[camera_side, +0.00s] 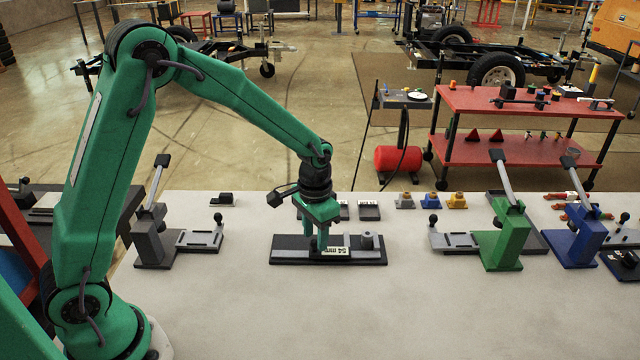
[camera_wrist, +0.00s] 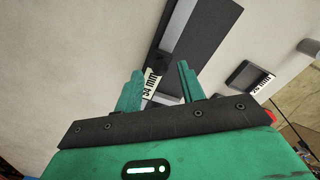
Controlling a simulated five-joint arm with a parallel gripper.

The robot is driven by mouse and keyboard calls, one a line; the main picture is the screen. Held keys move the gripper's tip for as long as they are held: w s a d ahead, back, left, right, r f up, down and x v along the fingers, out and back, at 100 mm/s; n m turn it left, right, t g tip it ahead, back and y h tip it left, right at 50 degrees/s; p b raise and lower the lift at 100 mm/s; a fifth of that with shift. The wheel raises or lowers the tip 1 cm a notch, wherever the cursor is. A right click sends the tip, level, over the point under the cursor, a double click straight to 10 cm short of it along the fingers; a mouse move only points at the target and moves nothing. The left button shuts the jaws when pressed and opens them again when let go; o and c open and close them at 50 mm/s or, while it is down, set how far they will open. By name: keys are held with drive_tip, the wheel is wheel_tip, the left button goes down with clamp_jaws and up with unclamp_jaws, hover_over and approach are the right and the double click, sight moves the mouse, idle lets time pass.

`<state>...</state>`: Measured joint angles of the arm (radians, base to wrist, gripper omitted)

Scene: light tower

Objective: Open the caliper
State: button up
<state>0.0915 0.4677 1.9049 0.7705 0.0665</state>
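My gripper (camera_side: 322,243) points down over the middle of the caliper, left of the knob. In the wrist view, the two green fingers of my gripper (camera_wrist: 159,88) stand apart. I cannot tell whether the fingers touch the caliper.
A grey clamp-like fixture (camera_side: 152,240) stands to the left. A green fixture (camera_side: 500,240) and a blue one (camera_side: 577,240) stand to the right. Small dark trays (camera_side: 369,212) and several small coloured blocks (camera_side: 430,200) line the back edge. The bench front is clear.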

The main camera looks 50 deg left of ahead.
wheel_tip(320, 180, up, 7)
drive_tip(key=shift+f, duration=0.15)
drive_tip(key=shift+r, duration=0.25)
idle(0.4)
drive_tip(key=shift+s+r, duration=0.1)
drive_tip(key=shift+r, duration=0.1)
drive_tip(key=s+a+r+t, duration=0.1)
drive_tip(key=s+r+t, duration=0.1)
drive_tip(key=s+r, duration=0.2)
drive_tip(key=s+a+r+n+t, duration=0.1)
drive_tip(key=s+r, duration=0.3)
drive_tip(key=s, duration=0.6)
drive_tip(key=s+a+r+t, duration=0.2)
drive_tip(key=s+r, duration=0.1)
drive_tip(key=s, duration=0.3)
drive_tip(key=shift+s+r+n+t, duration=0.3)
drive_tip(key=shift+s+r+n, duration=0.1)
